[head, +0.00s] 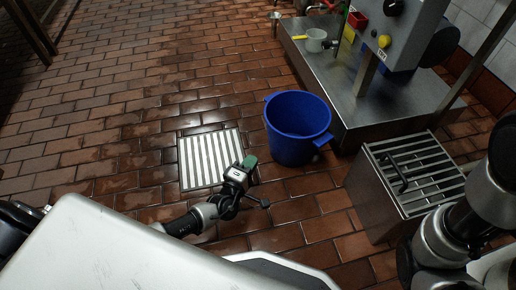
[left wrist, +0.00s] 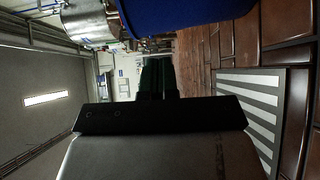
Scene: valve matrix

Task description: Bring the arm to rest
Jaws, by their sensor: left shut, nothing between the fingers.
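My left gripper (head: 250,162) shows in the head view above the floor, over the right edge of a striped floor grate. Its green fingers are together and empty. They also show together in the left wrist view (left wrist: 157,76). The blue bucket stands to the right of the gripper, apart from it. Links of my right arm show at the right edge of the head view, but its gripper does not.
The blue bucket (head: 297,127) stands on the brick floor beside a metal platform (head: 345,105). The platform bears a pale mug (head: 316,41) and a grey box (head: 402,30). A slatted metal box (head: 378,198) stands right. The striped floor grate (head: 187,183) lies flat. Open floor lies left.

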